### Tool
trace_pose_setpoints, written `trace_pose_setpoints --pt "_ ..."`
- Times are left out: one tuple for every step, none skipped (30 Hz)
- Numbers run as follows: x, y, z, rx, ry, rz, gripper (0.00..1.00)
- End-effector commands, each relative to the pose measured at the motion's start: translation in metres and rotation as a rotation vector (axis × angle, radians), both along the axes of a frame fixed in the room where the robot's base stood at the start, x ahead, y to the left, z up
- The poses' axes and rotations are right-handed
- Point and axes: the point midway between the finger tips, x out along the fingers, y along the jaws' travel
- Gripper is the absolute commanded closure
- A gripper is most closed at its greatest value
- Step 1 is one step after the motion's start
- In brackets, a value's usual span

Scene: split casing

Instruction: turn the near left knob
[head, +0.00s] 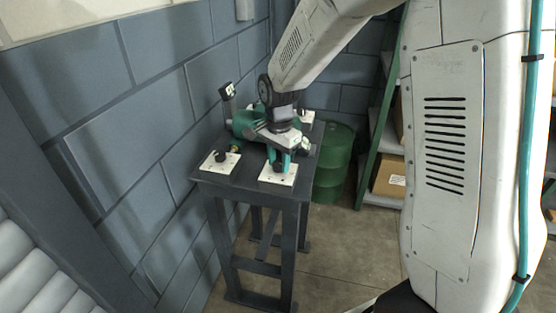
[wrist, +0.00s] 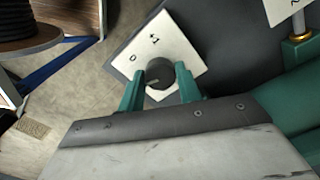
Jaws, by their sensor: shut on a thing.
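My gripper (head: 280,163) points down over a white plate (head: 268,179) at the table's front corner, right of the other near plate in the head view. In the wrist view my gripper's teal fingers (wrist: 158,78) are shut on a dark round knob (wrist: 159,70), one on each side. The white plate (wrist: 178,40) under it carries the marks 0 and +1. A faint light mark shows on the knob's lower left. Another black knob (head: 221,156) stands on a white plate (head: 213,165) at the table's left corner, clear of my gripper.
A teal machine casing (head: 243,121) lies on the dark table (head: 240,180) behind my gripper. Another white plate (head: 307,116) is at the back right. A block wall (head: 150,100) stands close on the left, and a green drum (head: 333,160) stands right of the table.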

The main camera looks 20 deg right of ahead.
Motion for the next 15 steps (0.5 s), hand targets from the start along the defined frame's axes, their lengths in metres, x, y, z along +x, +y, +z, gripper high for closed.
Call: trace_pose_setpoints --pt "0.0023 0.0002 0.0017 0.0 -0.008 0.042 0.89" --pt "0.0024 0.0001 0.0018 0.0 -0.008 0.07 0.89" --pt "0.0024 0.0001 0.0018 0.001 -0.008 0.109 0.89" --pt "0.0024 0.0001 0.0018 0.001 -0.008 0.137 0.89" --pt "0.0025 0.0001 0.0019 0.001 -0.008 0.165 0.89" --pt "0.0025 0.0001 0.0019 0.0 -0.009 0.203 0.89" --pt "0.0025 0.0001 0.002 0.0 -0.009 0.232 0.89" --pt "0.0025 0.0001 0.002 0.0 -0.009 0.26 0.89" --pt "0.0026 0.0 0.002 0.0 -0.009 0.298 0.89" --pt "0.0026 0.0 0.0021 0.001 -0.009 0.327 0.89" --pt "0.0026 0.0 0.0021 0.0 -0.009 0.355 0.89" --pt "0.0026 -0.0001 0.0022 0.0 -0.009 0.393 0.89" --pt "0.0026 -0.0001 0.0022 0.0 -0.009 0.422 0.89" --pt "0.0027 0.0 0.0022 0.0 -0.009 0.45 0.89" --pt "0.0027 -0.0001 0.0023 -0.001 -0.01 0.488 0.89"
